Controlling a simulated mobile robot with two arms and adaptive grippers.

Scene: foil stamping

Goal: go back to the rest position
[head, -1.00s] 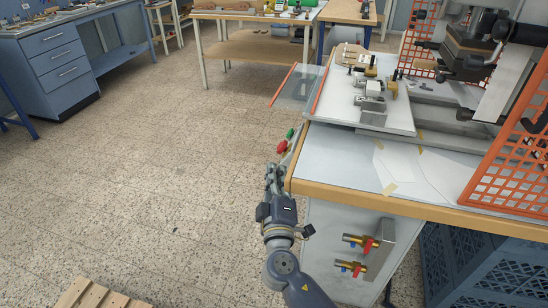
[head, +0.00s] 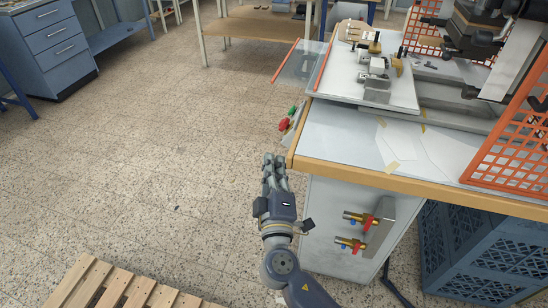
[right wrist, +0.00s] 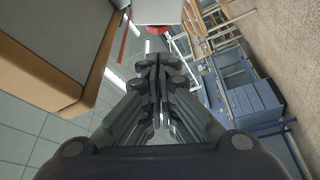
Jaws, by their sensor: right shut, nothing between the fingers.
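My right gripper (head: 273,164) is shut and empty in the head view. It is in front of the left corner of the stamping machine's table (head: 380,176), apart from the table edge. In the right wrist view its fingers (right wrist: 158,65) are pressed together with nothing between them. The control box with a red button and a green button (head: 283,124) sits on the table's left side, just beyond the fingertips. My left gripper is not in view.
The stamping press (head: 470,40) with orange mesh guards (head: 510,150) stands on the table. Brass valves (head: 355,218) stick out below it. A wooden pallet (head: 110,290) lies at lower left. Blue crates (head: 480,255) stand at lower right. The tiled floor on the left is clear.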

